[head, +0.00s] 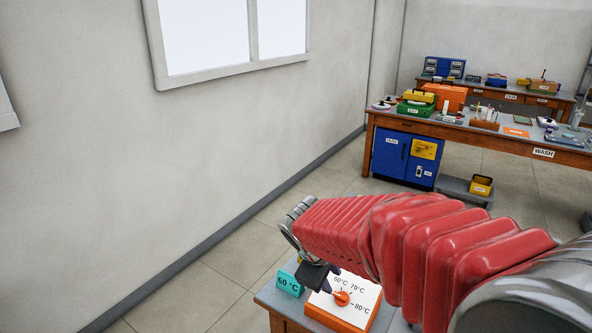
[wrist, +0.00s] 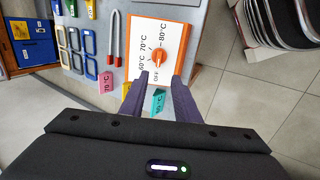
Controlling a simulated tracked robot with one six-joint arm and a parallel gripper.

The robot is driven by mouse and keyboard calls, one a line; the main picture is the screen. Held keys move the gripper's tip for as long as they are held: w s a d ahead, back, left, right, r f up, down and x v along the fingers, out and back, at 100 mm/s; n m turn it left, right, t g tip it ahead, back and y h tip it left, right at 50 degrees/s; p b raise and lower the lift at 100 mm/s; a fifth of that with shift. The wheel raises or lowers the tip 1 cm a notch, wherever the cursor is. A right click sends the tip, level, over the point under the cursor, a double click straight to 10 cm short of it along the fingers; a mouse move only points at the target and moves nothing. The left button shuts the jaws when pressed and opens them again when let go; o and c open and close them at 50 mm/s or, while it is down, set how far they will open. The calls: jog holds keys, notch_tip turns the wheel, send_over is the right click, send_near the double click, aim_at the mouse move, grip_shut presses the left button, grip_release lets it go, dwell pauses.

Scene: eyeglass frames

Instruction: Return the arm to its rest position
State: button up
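My arm is the red ribbed limb stretched across the head view. My gripper (head: 328,284) is at its far end, above the near-left bench by the control panel (head: 370,310). In the wrist view the fingers of my gripper (wrist: 163,78) are apart, with nothing held between them. The panel there (wrist: 184,30) is white with an orange edge, marked OFF, 60, 70 and 80 °C. Its orange knob (wrist: 156,57) lies just beyond the fingertips. The knob also shows in the head view (head: 341,298). I cannot tell its exact setting.
A teal 60 °C sign (head: 289,284) stands beside the panel. A WASH bench (head: 460,128) stands farther back; floor between is clear.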

jog(key=s+d+r+m+y, duration=0.1)
jog(key=s+r+m, duration=0.1)
jog(key=s, duration=0.5)
jog(key=s+d+r+m+t+y, duration=0.1)
jog(key=s+d+r+m, duration=0.1)
jog(key=s+m, duration=0.3)
jog(key=s+d+r+m+y, duration=0.1)
jog(key=s+r+m, duration=0.2)
jog(key=s, duration=0.6)
jog(key=shift+d+r+m, duration=0.4)
jog(key=shift+r, duration=0.15)
dwell(0.4)
